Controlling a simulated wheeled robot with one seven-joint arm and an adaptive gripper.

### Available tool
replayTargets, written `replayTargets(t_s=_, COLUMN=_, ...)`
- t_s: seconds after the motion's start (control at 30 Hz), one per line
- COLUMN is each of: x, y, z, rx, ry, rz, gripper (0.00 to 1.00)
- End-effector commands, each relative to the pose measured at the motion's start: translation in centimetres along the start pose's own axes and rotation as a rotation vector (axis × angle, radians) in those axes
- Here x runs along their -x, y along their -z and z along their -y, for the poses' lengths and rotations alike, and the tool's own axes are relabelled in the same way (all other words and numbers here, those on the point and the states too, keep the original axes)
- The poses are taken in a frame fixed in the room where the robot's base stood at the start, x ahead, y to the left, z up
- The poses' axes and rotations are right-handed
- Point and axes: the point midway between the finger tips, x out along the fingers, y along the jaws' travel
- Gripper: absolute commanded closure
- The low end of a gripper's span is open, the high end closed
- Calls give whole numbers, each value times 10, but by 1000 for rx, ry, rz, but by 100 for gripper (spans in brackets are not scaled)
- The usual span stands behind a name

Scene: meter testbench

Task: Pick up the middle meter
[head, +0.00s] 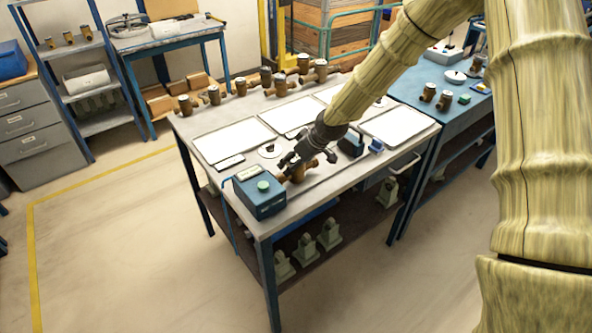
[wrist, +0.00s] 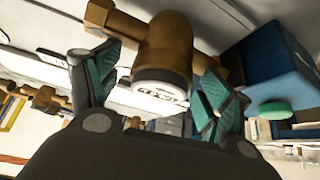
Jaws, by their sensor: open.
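A brass water meter (head: 298,175) with a round white face sits at the front of the near workbench, partly hidden by my gripper (head: 293,163). In the wrist view the brass meter (wrist: 166,45) lies between the two teal-padded fingers of my gripper (wrist: 155,88). The fingers are open, with a finger on each side of the meter body. Slight gaps seem to show, but contact is hard to tell. Several other brass meters, one of them (head: 266,77), stand along the back edge of the bench. I cannot tell which one counts as the middle.
A blue box with a green button (head: 259,194) stands left of the held-around meter; it also shows in the wrist view (wrist: 270,70). A small dark teal block (head: 351,144) is to the right. White trays (head: 234,140) cover the bench middle. A second blue bench (head: 425,85) stands at right.

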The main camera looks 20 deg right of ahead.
Motion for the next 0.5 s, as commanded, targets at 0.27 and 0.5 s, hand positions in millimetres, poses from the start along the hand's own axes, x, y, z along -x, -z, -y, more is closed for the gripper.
replayTargets(t_s=0.27, x=0, y=0, z=0, rx=0, ry=0, rz=0, gripper=35)
replayTargets(t_s=0.5, x=0, y=0, z=0, rx=0, ry=0, rz=0, gripper=79)
